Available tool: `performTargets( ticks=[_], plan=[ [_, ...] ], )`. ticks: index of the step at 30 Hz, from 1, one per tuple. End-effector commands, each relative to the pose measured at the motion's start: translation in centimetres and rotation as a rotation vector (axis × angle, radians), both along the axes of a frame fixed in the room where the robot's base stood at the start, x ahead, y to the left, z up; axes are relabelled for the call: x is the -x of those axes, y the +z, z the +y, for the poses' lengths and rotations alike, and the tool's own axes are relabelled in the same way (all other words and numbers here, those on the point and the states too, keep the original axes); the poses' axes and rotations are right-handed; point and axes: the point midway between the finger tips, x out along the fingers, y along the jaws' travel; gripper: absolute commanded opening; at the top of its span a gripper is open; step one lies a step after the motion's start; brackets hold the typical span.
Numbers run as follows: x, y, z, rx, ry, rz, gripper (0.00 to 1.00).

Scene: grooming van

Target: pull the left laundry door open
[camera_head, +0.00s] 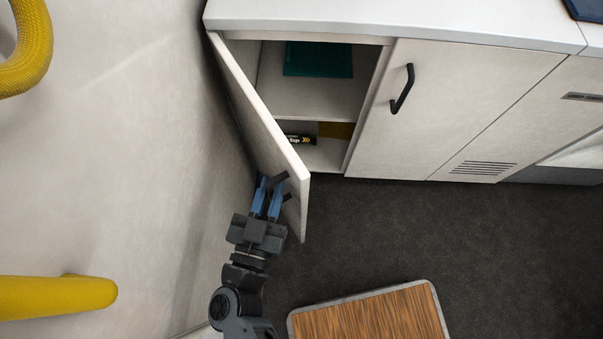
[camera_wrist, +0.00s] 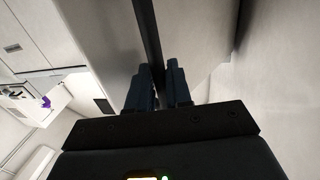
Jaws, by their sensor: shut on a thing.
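The left laundry door (camera_head: 262,125) is a pale panel hinged at the left of the cabinet. It stands wide open, swung out toward the left wall. My gripper (camera_head: 270,190) is at the door's outer face near its free edge, with blue fingers shut on the dark door handle (camera_head: 279,180). In the wrist view the fingers (camera_wrist: 160,88) close around the dark handle bar (camera_wrist: 147,40), beside the pale door surface (camera_wrist: 105,35). The fingers hide part of the handle.
Inside the cabinet are a teal folded item (camera_head: 318,59) and a dark labelled box (camera_head: 299,140). The right door (camera_head: 440,105) is closed. A wood-topped piece (camera_head: 370,318) stands on the dark floor (camera_head: 400,230). Yellow tubes (camera_head: 55,297) project from the left wall.

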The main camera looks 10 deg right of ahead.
Motion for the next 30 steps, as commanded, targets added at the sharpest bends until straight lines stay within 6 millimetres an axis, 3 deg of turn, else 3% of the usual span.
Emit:
performTargets(
  ticks=[6, 12, 28, 29, 30],
  plan=[
    [0.2, -0.3, 3.8, 0.002, 0.003, -0.002, 0.0],
    [0.2, -0.1, 5.6, 0.005, 0.001, -0.003, 0.0],
    [0.2, 0.2, 6.2, 0.006, 0.0, -0.005, 0.0],
    [0.2, 0.2, 6.2, 0.006, 0.0, -0.005, 0.21],
    [0.2, 0.1, 6.2, 0.006, 0.0, -0.005, 0.25]
  ],
)
